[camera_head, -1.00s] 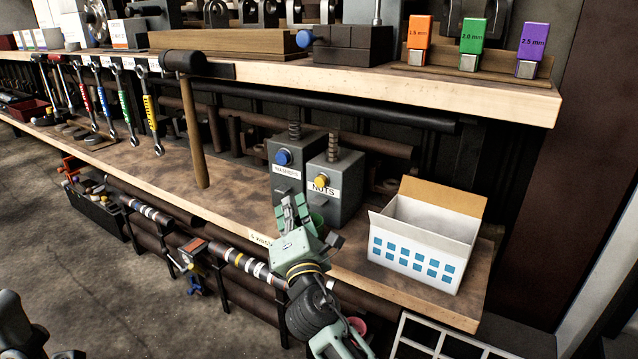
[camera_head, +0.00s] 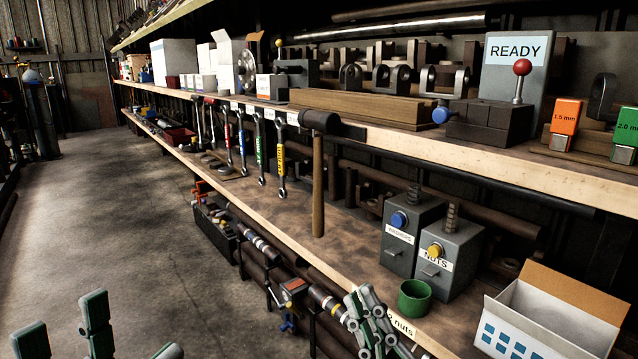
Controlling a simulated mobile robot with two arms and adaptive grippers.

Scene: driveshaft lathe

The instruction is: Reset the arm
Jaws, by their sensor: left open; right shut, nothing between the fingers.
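My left gripper (camera_head: 100,338) shows at the bottom left edge, its pale green fingers spread open and empty over the floor. The rest of that arm is out of the picture. My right gripper (camera_head: 366,312) is at the bottom centre, in front of the lower shelf's edge. Its fingers are shut with nothing between them. It partly covers the shelf-edge label that ends in "nuts" (camera_head: 402,325). A green cup (camera_head: 415,297) stands on the lower shelf just right of it, apart from the fingers as far as I can tell.
Grey dispensers for washers (camera_head: 399,255) and nuts (camera_head: 433,278) stand behind the cup. An open white box (camera_head: 500,345) is at bottom right. A hammer (camera_head: 318,185) and several wrenches hang from the upper shelf (camera_head: 440,150). Floor (camera_head: 120,215) at left is clear.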

